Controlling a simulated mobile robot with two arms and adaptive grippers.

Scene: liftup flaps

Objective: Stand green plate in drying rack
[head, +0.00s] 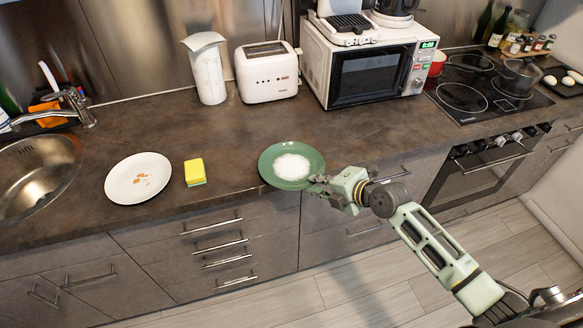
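The green plate (271,178) lies flat near the front edge of the counter, with a white patch, perhaps foam, covering its middle. My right gripper (317,184) is at the plate's lower right rim, its fingertips touching or very close to it. I cannot tell whether the fingers are closed on the rim. My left gripper is not in view. No drying rack shows in this view.
A white plate (120,181) with brown crumbs and a yellow sponge (194,170) lie left of the green plate. The sink (38,170) is at far left. A toaster (267,72), microwave (337,75) and stove (462,97) stand behind. The counter between is clear.

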